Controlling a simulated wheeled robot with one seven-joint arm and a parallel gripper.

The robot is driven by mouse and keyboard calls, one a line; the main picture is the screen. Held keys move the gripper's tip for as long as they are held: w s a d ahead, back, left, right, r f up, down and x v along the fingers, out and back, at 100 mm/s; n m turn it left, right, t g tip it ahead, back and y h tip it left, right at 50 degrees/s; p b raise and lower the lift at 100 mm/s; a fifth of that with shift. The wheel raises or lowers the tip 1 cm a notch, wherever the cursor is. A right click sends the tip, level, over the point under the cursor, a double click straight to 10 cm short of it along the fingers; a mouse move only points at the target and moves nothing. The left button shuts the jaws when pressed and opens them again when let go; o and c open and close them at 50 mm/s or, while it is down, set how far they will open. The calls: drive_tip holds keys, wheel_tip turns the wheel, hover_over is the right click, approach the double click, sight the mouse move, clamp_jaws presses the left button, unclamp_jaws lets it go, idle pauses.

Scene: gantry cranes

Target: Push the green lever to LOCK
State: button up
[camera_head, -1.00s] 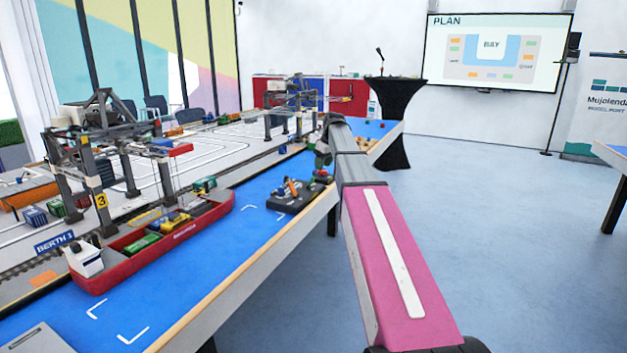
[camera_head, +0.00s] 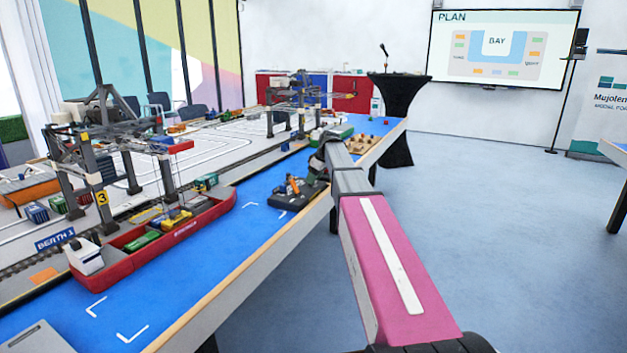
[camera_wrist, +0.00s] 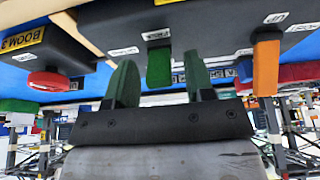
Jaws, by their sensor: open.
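The green lever (camera_wrist: 158,68) shows in the wrist view as a short block on a dark console (camera_wrist: 205,25). My gripper (camera_wrist: 160,82) is open, with its two dark green fingers on either side of the lever in the picture. A gap shows between the lever and each finger. Whether the lever is fully between the fingertips or just beyond them, I cannot tell. Small white labels sit around the lever; their words are too small or inverted to read surely. In the head view, my arm hides the gripper's fingers and the green lever does not show.
An orange lever (camera_wrist: 266,65) stands to the right of the green one. A red button (camera_wrist: 48,82) is on the left, by a yellow BOOM 3 label (camera_wrist: 23,39). In the head view, a red ship (camera_head: 155,240) and a crane (camera_head: 100,160) stand left; the floor (camera_head: 500,220) is clear.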

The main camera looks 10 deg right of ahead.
drive_tip(key=shift+w+a+f, duration=0.1)
drive_tip(key=shift+a+f, duration=0.05)
drive_tip(key=shift+f, duration=0.35)
clamp_jaws()
